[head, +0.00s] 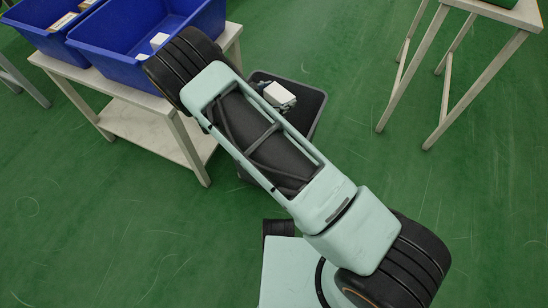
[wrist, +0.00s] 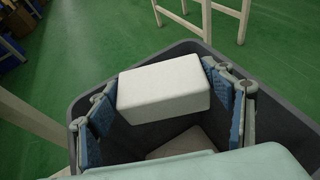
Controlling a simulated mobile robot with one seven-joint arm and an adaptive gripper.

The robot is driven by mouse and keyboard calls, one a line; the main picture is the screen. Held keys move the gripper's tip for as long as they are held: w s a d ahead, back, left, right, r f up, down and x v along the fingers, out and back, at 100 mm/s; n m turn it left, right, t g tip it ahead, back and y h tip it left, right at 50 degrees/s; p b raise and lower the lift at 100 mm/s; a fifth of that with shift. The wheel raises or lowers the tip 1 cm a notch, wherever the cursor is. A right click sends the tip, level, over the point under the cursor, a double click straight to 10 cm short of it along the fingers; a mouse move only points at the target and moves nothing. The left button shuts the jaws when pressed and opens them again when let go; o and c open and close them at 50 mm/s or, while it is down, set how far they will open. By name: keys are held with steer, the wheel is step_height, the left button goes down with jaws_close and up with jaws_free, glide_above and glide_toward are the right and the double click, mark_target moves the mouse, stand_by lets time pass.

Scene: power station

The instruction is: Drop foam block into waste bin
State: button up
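A white foam block (wrist: 163,88) sits between the two blue-padded fingers of my gripper (wrist: 160,95) in the wrist view, with a pad against each end. My gripper is shut on it and holds it over the dark grey waste bin (wrist: 277,104). Another pale block (wrist: 185,142) lies lower inside the bin, partly hidden by my own arm part. In the head view the foam block (head: 279,94) shows above the waste bin (head: 312,104), beside my forearm. My arm hides much of the bin and most of the gripper there.
A pale table (head: 150,128) at left carries blue crates (head: 118,58); a small white item (head: 158,40) is in the nearer one. Another pale table (head: 515,14) stands at upper right. The green floor (head: 440,190) at right is clear.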

steer(key=o, duration=0.4)
steer(key=v, duration=1.2)
steer(key=shift+r, duration=0.1)
steer(key=shift+d+r, duration=0.1)
steer(key=shift+d, duration=0.05)
